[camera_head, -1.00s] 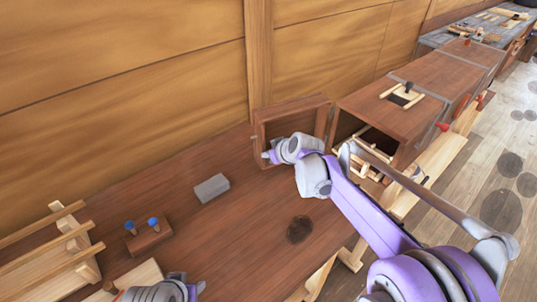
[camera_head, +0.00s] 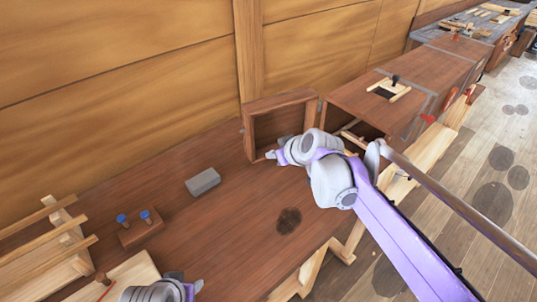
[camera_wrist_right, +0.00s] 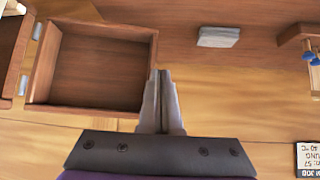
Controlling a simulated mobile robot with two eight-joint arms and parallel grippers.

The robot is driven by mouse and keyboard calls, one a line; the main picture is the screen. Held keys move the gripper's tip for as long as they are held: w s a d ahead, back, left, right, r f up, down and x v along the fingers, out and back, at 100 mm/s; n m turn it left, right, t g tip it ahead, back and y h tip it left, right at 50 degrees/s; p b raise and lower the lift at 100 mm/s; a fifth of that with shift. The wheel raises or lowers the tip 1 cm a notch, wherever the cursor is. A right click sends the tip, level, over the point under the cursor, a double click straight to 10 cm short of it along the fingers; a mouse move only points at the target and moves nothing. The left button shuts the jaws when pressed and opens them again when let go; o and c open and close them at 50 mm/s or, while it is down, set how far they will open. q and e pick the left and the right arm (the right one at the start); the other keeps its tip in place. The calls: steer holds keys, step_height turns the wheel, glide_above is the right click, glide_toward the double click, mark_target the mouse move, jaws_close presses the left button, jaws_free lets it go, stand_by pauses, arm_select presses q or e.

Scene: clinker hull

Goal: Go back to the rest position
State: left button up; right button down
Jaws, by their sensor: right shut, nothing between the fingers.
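My right gripper (camera_head: 274,156) reaches in from the right over the brown bench, in front of an open wooden lid or door (camera_head: 247,140). In the right wrist view its fingers (camera_wrist_right: 161,76) are together with nothing between them. The tray-like door (camera_wrist_right: 148,40) is beside and beyond the fingertips there; I cannot tell whether they touch it. My left gripper (camera_head: 184,288) is at the bottom edge of the head view, partly cut off; its finger opening is unclear.
The door is hinged to a wooden chest (camera_head: 350,97). A grey block (camera_head: 203,182) and a small stand with blue-topped pegs (camera_head: 140,232) sit on the bench (camera_head: 235,225). A slatted wooden rack (camera_head: 62,240) is at left. A plank wall stands behind.

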steer(key=s+d+f+m+g+h, duration=0.1)
steer(key=s+d+f, duration=0.3)
steer(key=s, duration=0.6)
steer(key=s+d+f+m+g+h, duration=0.1)
steer(key=s+d+f+m+h, duration=0.1)
steer(key=s, duration=0.8)
steer(key=s+d+f+m+h, duration=0.2)
steer(key=s+d+f, duration=0.4)
steer(key=s, duration=0.4)
steer(key=shift+s+d+f+m+g, duration=0.15)
steer(key=shift+d+f+m+g, duration=0.2)
steer(key=shift+d+m, duration=0.35)
steer(key=c, duration=1.6)
jaws_free()
steer(key=shift+r, duration=0.1)
